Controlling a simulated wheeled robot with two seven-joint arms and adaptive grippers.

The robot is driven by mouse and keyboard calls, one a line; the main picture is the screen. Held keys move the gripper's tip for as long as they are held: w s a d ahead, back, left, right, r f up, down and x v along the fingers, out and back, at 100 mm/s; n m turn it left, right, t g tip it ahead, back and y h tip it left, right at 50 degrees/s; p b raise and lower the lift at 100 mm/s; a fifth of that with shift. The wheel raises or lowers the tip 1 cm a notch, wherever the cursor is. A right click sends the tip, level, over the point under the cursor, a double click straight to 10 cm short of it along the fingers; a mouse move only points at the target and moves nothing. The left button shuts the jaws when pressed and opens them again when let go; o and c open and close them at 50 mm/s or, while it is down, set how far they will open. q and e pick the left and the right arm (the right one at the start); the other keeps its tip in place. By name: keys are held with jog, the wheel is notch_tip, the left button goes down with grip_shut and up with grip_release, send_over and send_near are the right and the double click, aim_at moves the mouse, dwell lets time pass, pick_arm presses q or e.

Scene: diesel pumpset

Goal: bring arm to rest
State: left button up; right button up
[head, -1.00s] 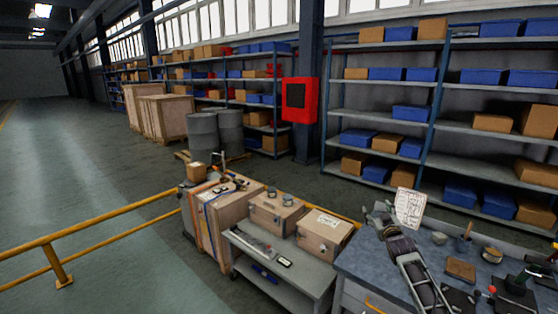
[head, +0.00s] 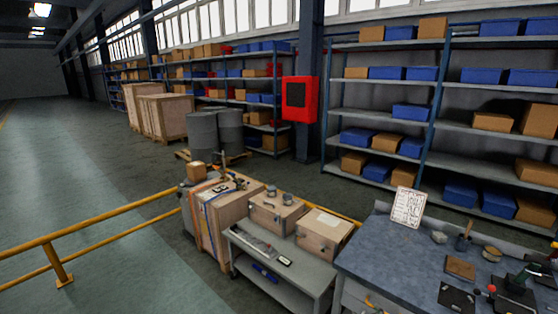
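Neither of my arms nor grippers shows in the head view now. The blue-grey workbench (head: 385,262) stands at the lower right with its top in plain view. A white printed sheet (head: 408,207) stands tilted at its back edge.
A grey cart (head: 240,240) with wooden boxes (head: 323,232) stands left of the bench. A large crate (head: 212,215) is beside it. A yellow rail (head: 110,222) crosses the left. Shelves (head: 385,85) line the back. The left floor is clear.

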jog(key=s+a+f+g, duration=0.2)
jog(key=s+f+g, duration=0.1)
jog(key=s+f, duration=0.9)
jog(key=s+a+f+g, duration=0.2)
jog(key=s+f, duration=0.8)
jog(key=s, duration=0.4)
jog(key=s+a+f+g, duration=0.1)
jog(key=s+f, duration=0.2)
jog(key=s, duration=0.8)
jog(key=s+a+f+g, duration=0.2)
jog(key=s+f, duration=0.1)
jog(key=s, duration=0.8)
jog(key=s+a+f+g, duration=0.2)
jog(key=s+f, duration=0.2)
jog(key=s, duration=0.7)
jog(key=shift+s+y, duration=0.4)
jog(key=shift+s+f, duration=0.1)
